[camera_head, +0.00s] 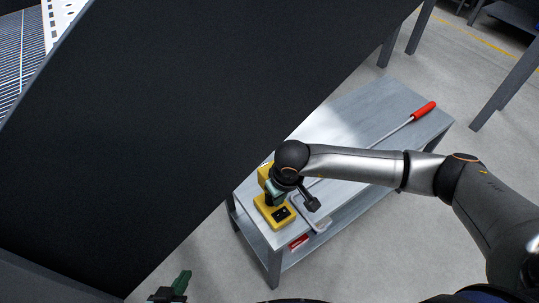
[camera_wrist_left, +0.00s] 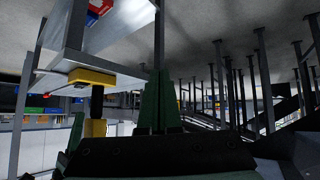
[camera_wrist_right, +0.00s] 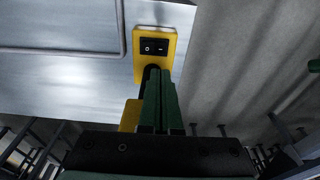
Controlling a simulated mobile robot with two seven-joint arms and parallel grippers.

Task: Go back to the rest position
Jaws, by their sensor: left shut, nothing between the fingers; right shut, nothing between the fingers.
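My left gripper (camera_head: 181,279) shows only as green fingers at the bottom edge of the head view. In the left wrist view its fingers (camera_wrist_left: 159,98) are together and empty. My right gripper (camera_head: 274,190) is shut above the near end of a metal bench, beside a yellow switch box (camera_head: 276,215). In the right wrist view its green fingers (camera_wrist_right: 160,95) are together with nothing between them, pointing toward the yellow switch box (camera_wrist_right: 155,42). I cannot tell whether they touch it. My right forearm covers part of the bench.
The grey metal bench (camera_head: 380,105) holds a long tool with a red handle (camera_head: 424,111). A red item (camera_head: 299,242) is on its lower shelf. A large dark panel (camera_head: 190,100) fills the left and middle of the head view. Bare floor (camera_head: 215,265) lies in front of the bench.

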